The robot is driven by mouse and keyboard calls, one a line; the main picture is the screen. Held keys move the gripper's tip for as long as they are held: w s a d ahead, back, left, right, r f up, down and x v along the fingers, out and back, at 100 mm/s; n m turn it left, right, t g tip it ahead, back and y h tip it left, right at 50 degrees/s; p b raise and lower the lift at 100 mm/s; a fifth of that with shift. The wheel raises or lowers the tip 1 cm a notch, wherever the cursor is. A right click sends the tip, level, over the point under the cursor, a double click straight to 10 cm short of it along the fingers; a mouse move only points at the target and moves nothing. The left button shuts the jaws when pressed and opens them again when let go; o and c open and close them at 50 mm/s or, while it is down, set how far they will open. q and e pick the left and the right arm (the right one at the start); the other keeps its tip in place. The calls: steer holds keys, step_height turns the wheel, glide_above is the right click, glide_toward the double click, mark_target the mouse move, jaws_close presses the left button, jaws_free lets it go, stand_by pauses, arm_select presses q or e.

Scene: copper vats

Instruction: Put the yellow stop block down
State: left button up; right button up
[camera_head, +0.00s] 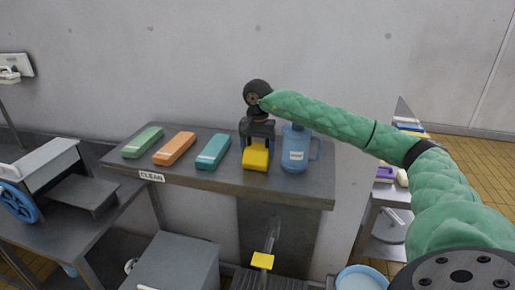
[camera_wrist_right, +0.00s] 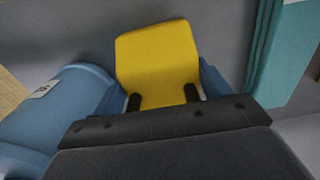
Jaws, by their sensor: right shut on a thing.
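The yellow stop block (camera_head: 256,157) is at the shelf labelled CLEAN, between the teal block and the blue jug. It also shows in the right wrist view (camera_wrist_right: 158,58), with dark fingertips at its near edge. My right gripper (camera_head: 257,140) reaches down from above and is shut on the yellow block. Whether the block's underside touches the shelf I cannot tell. My left gripper is not in view.
The blue jug (camera_head: 295,150) stands close on the right. The teal block (camera_head: 213,152), orange block (camera_head: 174,148) and green block (camera_head: 143,142) lie to the left on the CLEAN shelf (camera_head: 215,181). A slicer-like machine (camera_head: 50,160) is far left.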

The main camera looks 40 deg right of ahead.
steer(key=shift+f, duration=0.1)
steer(key=o, duration=1.3)
